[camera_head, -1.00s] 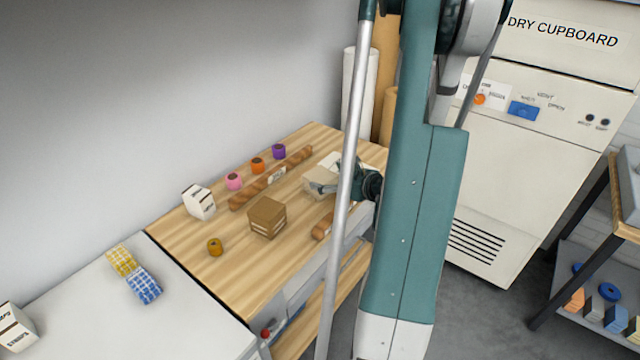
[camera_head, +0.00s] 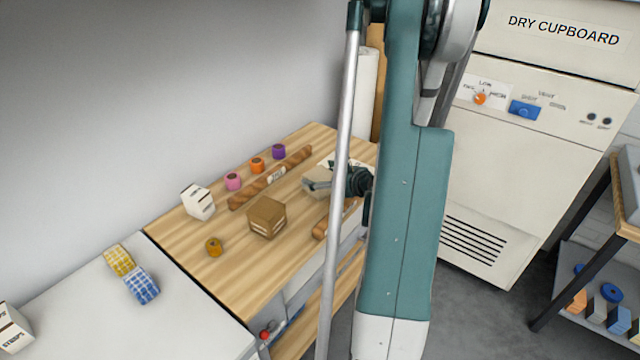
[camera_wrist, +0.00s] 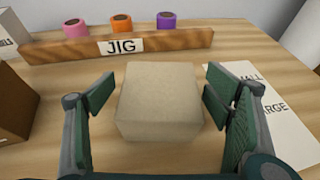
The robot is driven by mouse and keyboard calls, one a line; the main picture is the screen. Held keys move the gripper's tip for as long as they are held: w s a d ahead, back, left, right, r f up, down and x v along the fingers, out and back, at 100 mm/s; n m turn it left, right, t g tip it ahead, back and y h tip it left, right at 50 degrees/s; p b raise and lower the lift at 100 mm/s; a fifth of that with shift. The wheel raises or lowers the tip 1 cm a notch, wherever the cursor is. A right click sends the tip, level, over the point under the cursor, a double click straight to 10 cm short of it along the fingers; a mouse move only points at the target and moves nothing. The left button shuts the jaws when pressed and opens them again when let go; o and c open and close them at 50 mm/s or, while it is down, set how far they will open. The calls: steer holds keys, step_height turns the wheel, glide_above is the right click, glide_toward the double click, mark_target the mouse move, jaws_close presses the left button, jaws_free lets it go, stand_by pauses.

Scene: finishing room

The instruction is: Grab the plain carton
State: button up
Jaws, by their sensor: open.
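The plain carton (camera_wrist: 158,104) is a small, unmarked beige box on the wooden bench. In the wrist view it sits between the two fingers of my gripper (camera_wrist: 156,98), which is open. The left finger stands apart from it with a gap; the right finger is close to its side, and I cannot tell if it touches. In the head view the carton (camera_head: 317,182) shows at the tip of my gripper (camera_head: 328,184), partly hidden by it and my arm. A brown box (camera_head: 267,217) with a light stripe stands nearer the front of the bench.
A wooden bar marked JIG (camera_wrist: 122,48) lies behind the carton, with pink (camera_wrist: 76,27), orange (camera_wrist: 121,23) and purple (camera_wrist: 166,20) rolls beyond. A printed white sheet (camera_wrist: 270,110) lies to the right. A white labelled box (camera_head: 198,202) stands at the bench's left.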

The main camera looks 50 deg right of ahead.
mark_target(320, 175)
steer(key=c, duration=1.1)
steer(key=shift+o, duration=0.2)
steer(key=shift+r, duration=0.15)
steer(key=shift+r+p, duration=1.4)
steer(key=shift+r, duration=3.5)
